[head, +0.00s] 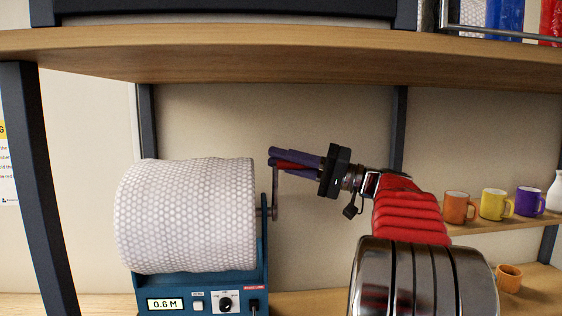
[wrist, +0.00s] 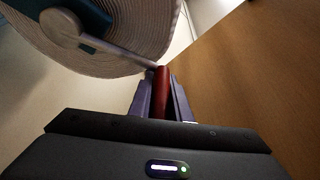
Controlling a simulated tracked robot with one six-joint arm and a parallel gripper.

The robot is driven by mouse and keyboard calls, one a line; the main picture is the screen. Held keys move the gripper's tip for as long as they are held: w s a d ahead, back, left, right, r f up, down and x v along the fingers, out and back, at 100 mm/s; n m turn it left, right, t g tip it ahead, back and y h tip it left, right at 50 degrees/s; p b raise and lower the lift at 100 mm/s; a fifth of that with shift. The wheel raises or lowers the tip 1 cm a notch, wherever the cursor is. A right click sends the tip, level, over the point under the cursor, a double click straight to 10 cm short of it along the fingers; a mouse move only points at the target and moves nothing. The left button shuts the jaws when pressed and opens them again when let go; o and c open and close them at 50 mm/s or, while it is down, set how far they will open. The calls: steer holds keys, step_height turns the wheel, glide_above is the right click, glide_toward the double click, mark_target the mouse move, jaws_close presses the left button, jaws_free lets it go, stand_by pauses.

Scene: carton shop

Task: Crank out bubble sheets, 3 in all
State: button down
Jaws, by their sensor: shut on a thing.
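A bubble sheet machine (head: 200,289) with a blue base stands on the shelf at the left in the head view. It carries a large white roll of bubble sheet (head: 188,215). My gripper (head: 290,159) is shut on the red handle from the right. In the wrist view the handle (wrist: 162,95) sits between the two purple fingers, with the roll's end (wrist: 120,50) behind it.
A wooden shelf board (head: 300,62) runs close above my gripper. Orange (head: 458,207), yellow (head: 495,204) and purple (head: 529,201) mugs stand on a shelf at the right, with another orange mug (head: 508,278) lower. A dark post (head: 38,190) stands at the left.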

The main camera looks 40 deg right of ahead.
steer(key=shift+f, duration=0.2)
steer(key=shift+a, duration=0.1)
